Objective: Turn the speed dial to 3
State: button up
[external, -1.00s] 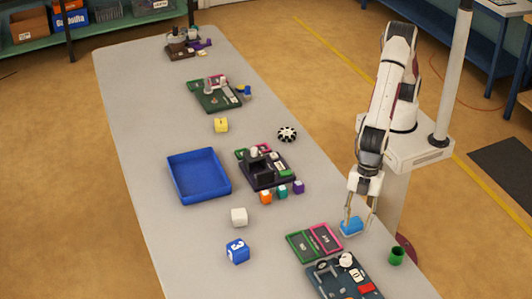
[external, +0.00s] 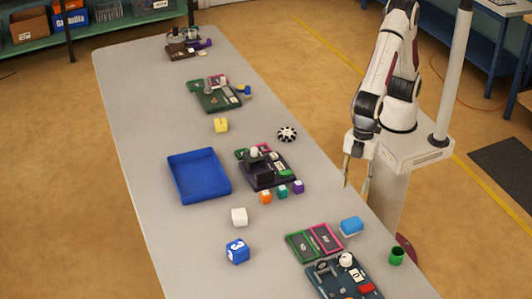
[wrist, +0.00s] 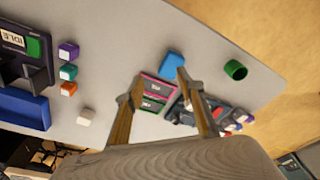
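My gripper (external: 356,184) is open and empty, raised above the right edge of the table. Its two fingers also show spread apart in the wrist view (wrist: 160,86). The nearest device, a dark blue board (external: 335,281), lies at the front of the table below and in front of my gripper. It carries a round grey part (external: 323,267), a white knob (external: 346,259) and a red piece. In the wrist view my right finger partly covers this board. I cannot tell which part is the speed dial, and no dial numbers are readable.
A blue block (external: 351,227) lies beside the pink panel (external: 325,239) and green panel (external: 301,246). A green cup (external: 396,256) stands at the right edge. A dark device (external: 265,170), blue tray (external: 199,191) and small cubes lie farther back.

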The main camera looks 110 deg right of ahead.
jog(key=s+d+r+m, duration=0.1)
jog(key=s+d+r, duration=0.1)
jog(key=d+r, duration=0.2)
jog(key=shift+s+d+r, duration=0.3)
jog(key=shift+s+d, duration=0.1)
jog(key=shift+d, duration=1.25)
jog(key=w+a+f, duration=0.2)
jog(key=a+f, duration=0.1)
jog(key=w+a+f+n, duration=0.1)
jog(key=w+a+f, duration=0.1)
jog(key=a, duration=0.2)
jog(key=w+a+f+n+g, duration=0.1)
jog(key=w+a+f, duration=0.1)
jog(key=a+f, duration=0.1)
jog(key=shift+w+a+f+y, duration=0.15)
jog(key=shift+f+y, duration=0.15)
jog(key=shift+y, duration=0.1)
jog(key=w+a+n+y, duration=0.2)
jog(key=w+a+n, duration=0.5)
jog(key=a, duration=0.3)
jog(key=shift+a+r+n+t+y, duration=0.3)
jog(key=shift+n+y, duration=0.1)
jog(key=shift+n, duration=0.1)
jog(key=shift+w+f, duration=0.1)
